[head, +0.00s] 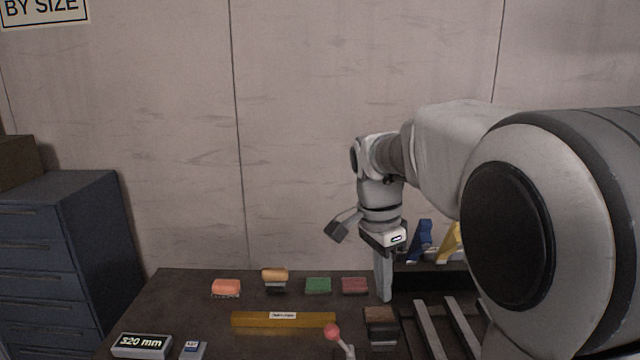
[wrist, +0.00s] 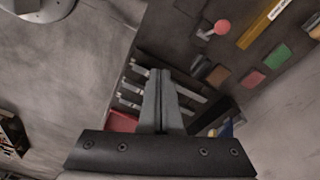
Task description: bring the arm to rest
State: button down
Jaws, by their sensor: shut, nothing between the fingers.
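My gripper (head: 384,298) hangs pointing down over the right part of the dark table (head: 190,295) in the head view. Its fingers are together with nothing between them. In the wrist view my gripper (wrist: 161,75) also shows shut, above the metal slats (wrist: 185,87). My arm reaches in from the right of the head view and covers much of that side. I cannot tell exactly how high the fingertips are above the table.
A yellow bar (head: 283,320), a red-knobbed lever (head: 332,332), a brown block (head: 380,322), an orange block (head: 226,287), a green block (head: 318,285) and a display reading 320 mm (head: 142,345) are on the table. Blue (head: 420,241) and yellow pieces stand behind. A drawer cabinet (head: 60,240) stands left.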

jog(key=s+d+n+t, duration=0.1)
jog(key=s+n+t, duration=0.2)
jog(key=s+n, duration=0.3)
jog(key=s+d+n+t+y, duration=0.1)
jog(key=s+n, duration=0.6)
jog(key=s, duration=0.7)
jog(key=shift+d+r+t, duration=0.3)
jog(key=shift+d+t, duration=0.3)
jog(key=shift+t, duration=0.3)
jog(key=shift+a, duration=0.1)
